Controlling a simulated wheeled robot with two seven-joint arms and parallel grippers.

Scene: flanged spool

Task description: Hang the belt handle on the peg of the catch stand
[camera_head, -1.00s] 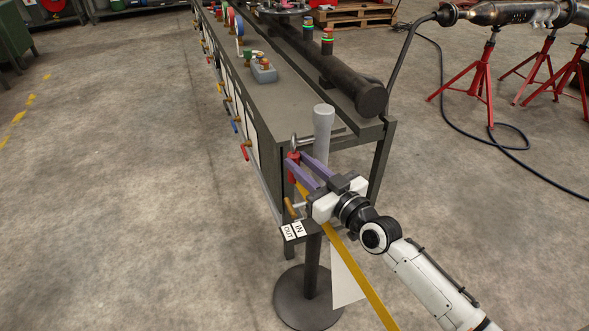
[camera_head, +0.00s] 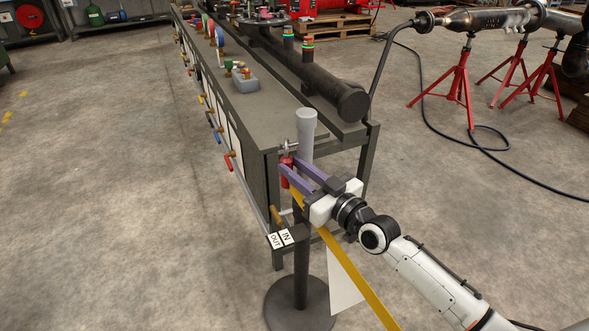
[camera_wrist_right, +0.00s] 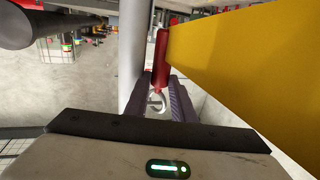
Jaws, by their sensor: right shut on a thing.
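My right gripper (camera_head: 291,168) has purple fingers shut on the red belt handle (camera_head: 287,177). A metal fitting sits at the handle's top end, and the yellow belt (camera_head: 345,262) hangs down to the lower right. In the right wrist view, the red handle (camera_wrist_right: 161,60), a light ring at its end and the wide yellow belt (camera_wrist_right: 240,70) show. The catch stand (camera_head: 301,270) has a dark pole and round base. My left gripper is out of view.
A grey cylindrical post (camera_head: 306,125) rises just behind the handle. A long dark bench (camera_head: 265,125) with colored valve handles lies behind the stand. Red tripod stands (camera_head: 460,90) and a black hose are at upper right. The floor at left is clear.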

